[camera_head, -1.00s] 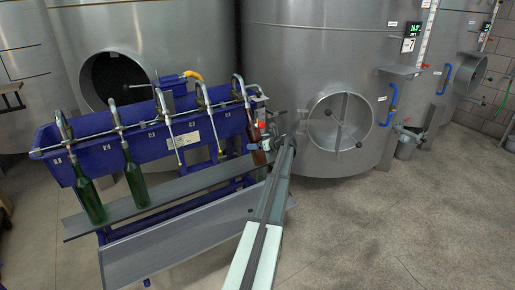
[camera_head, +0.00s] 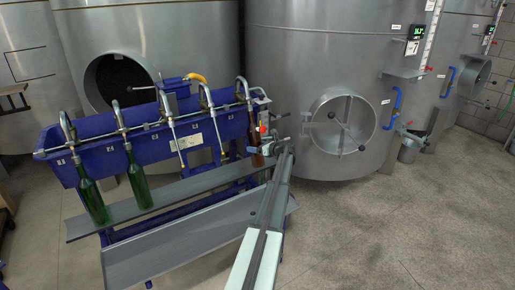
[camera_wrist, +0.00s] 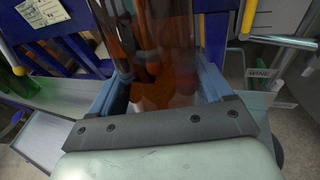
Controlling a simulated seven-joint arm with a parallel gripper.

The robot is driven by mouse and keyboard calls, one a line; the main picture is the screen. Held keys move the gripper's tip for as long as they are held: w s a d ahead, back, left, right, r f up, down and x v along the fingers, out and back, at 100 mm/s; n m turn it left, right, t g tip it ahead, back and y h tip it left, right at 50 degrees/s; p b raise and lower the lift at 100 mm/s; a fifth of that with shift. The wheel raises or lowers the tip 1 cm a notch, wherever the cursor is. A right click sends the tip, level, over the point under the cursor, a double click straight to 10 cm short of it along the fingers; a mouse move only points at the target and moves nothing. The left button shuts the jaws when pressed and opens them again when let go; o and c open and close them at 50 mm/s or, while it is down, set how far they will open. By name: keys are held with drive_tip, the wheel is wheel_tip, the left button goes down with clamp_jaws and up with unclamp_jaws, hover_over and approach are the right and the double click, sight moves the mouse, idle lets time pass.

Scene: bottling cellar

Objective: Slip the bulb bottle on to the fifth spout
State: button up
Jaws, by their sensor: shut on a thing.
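An amber-brown bottle (camera_head: 255,142), the only one in my grip, hangs close to upright at the right end of the filler, below the fifth spout (camera_head: 243,90). My gripper (camera_head: 263,150) is shut on it from the right front. In the wrist view the amber glass (camera_wrist: 160,45) fills the space between my fingers (camera_wrist: 158,90). The bottle's mouth is out of the wrist view. In the head view its neck overlaps the fifth spout's tube, and I cannot tell whether the spout is inside the neck.
Green bottles stand at the first (camera_head: 92,202) and second (camera_head: 138,180) spouts. The third (camera_head: 170,125) and fourth (camera_head: 212,115) spouts are empty. A grey shelf (camera_head: 185,190) runs below the blue trough (camera_head: 190,140).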

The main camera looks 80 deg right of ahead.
drive_tip(key=shift+w+d+f+t+h, duration=0.3)
drive_tip(key=shift+w+d+f+t, duration=0.45)
drive_tip(key=shift+w+d, duration=0.35)
drive_tip(key=shift+a+f, duration=0.1)
drive_tip(key=shift+f, duration=0.95)
idle(0.9)
drive_tip(key=o, duration=1.3)
drive_tip(key=shift+o, duration=0.2)
drive_tip(key=shift+s+f, duration=0.1)
drive_tip(key=shift+s, duration=0.1)
drive_tip(key=f+v, duration=0.1)
drive_tip(key=v, duration=1.1)
drive_tip(key=shift+s+a, duration=0.25)
drive_tip(key=shift+s, duration=0.05)
drive_tip(key=shift+n, duration=0.3)
